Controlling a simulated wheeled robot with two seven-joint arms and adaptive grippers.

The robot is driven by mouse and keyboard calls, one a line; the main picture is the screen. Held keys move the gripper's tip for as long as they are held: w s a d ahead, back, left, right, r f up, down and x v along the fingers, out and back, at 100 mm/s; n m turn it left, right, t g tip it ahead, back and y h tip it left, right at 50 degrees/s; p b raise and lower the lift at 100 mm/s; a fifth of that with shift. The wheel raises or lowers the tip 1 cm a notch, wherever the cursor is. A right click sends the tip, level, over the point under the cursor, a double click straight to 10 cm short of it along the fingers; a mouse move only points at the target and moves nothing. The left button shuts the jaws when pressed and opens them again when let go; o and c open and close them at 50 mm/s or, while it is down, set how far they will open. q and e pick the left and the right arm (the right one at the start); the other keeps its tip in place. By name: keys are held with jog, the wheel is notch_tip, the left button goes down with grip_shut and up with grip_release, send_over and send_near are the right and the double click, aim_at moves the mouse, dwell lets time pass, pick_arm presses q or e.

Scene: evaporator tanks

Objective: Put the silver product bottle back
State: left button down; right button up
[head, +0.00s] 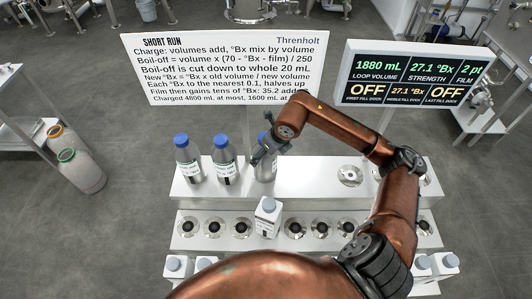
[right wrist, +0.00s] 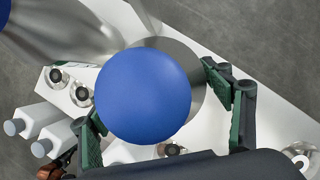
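Three silver bottles with blue caps stand on the upper white ledge in the head view: a left one (head: 187,165), a middle one (head: 224,168) and a right one (head: 265,170). My right gripper (head: 267,147) is at the right bottle, partly covering it. In the right wrist view the bottle's blue cap (right wrist: 144,95) lies between the green fingers of my right gripper (right wrist: 155,105). The fingers are close to the bottle's sides, but I cannot tell whether they press on it. The bottle looks upright; its base is partly hidden. My left gripper is not in view.
A white carton (head: 267,217) with a grey cap stands on the lower ledge (head: 178,238) among several round docks. More cartons stand at the front. A round fitting (head: 350,175) sits right on the upper ledge. A sign (head: 230,65) and a display (head: 415,75) stand behind.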

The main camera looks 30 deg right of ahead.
jog(key=shift+o, duration=0.8)
jog(key=b+v, duration=0.1)
jog(key=v, duration=1.1)
jog(key=shift+b, duration=0.3)
